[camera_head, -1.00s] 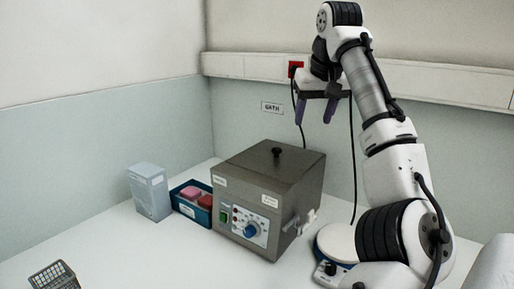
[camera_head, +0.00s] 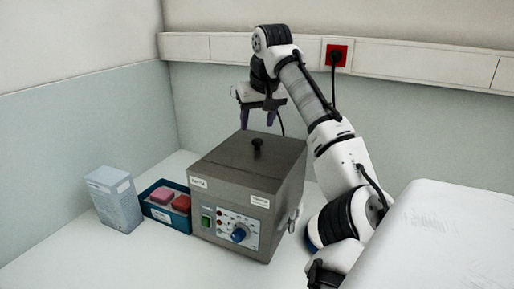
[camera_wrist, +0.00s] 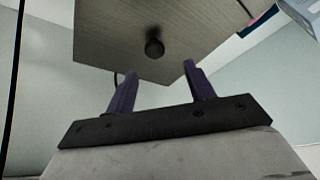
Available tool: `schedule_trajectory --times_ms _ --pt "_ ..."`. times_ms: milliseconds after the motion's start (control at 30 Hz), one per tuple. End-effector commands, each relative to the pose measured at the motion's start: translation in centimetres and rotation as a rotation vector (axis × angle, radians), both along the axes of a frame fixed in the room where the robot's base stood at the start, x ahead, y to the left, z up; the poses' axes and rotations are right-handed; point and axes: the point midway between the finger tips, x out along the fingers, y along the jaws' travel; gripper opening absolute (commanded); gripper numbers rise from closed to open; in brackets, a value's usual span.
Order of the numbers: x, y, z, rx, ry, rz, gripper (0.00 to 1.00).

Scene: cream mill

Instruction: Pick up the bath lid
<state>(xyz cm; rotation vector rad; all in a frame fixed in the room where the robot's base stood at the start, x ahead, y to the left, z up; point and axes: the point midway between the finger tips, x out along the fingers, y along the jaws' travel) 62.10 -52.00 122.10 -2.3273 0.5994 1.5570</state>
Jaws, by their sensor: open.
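The bath lid (camera_head: 222,153) is a flat grey-brown plate on top of the box-shaped bath (camera_head: 209,208), with a black knob (camera_head: 257,143) standing up near its middle. The lid also shows in the wrist view (camera_wrist: 110,27), with its knob (camera_wrist: 154,48) ahead of my fingers. My gripper (camera_head: 258,120) hangs above and behind the lid, apart from the knob. Its two purple fingers are spread and empty in the wrist view (camera_wrist: 162,80).
A blue tray (camera_head: 163,213) with pink and red blocks stands left of the bath. A pale box (camera_head: 113,198) stands further left. A red wall socket (camera_head: 337,55) with a black cable is behind. The front left counter (camera_head: 110,262) is clear.

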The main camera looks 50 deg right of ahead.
Motion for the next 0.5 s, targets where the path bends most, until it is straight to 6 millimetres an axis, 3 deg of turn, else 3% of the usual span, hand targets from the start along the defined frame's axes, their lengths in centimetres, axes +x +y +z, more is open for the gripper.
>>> schedule_trajectory --times_ms 167,500 --pt "0.1 -0.3 -1.0 0.001 0.001 -0.001 0.54" --pt "0.8 -1.1 -5.3 0.000 0.000 0.001 0.54"
